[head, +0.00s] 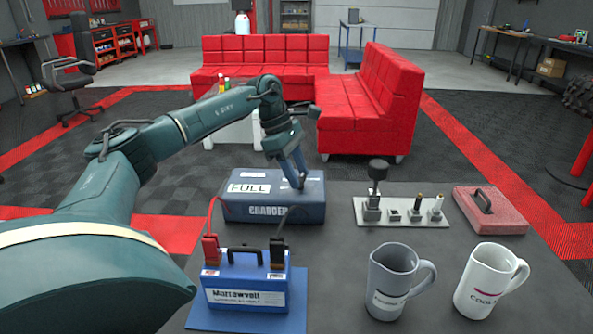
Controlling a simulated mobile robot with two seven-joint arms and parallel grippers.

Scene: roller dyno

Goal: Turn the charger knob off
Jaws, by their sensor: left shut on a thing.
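The charger (245,208) is a blue-grey box at the back of the dark table, with a white "FULL" label on its top and "CHARGER" on its front. My left gripper (298,183) reaches down onto the right part of its top and is shut on the knob there, which the fingers mostly hide. I cannot read the knob's setting. A blue battery (245,292) stands in front on a blue mat, with a red clamp (210,249) and a black clamp (277,252) on it. My right gripper is out of view.
A grey mug (390,285) and a white mug (487,283) stand at the front right. Behind them are a light plate (437,222) with a shifter and small parts, and a red block with a handle (503,213). Cables run from the charger to the clamps.

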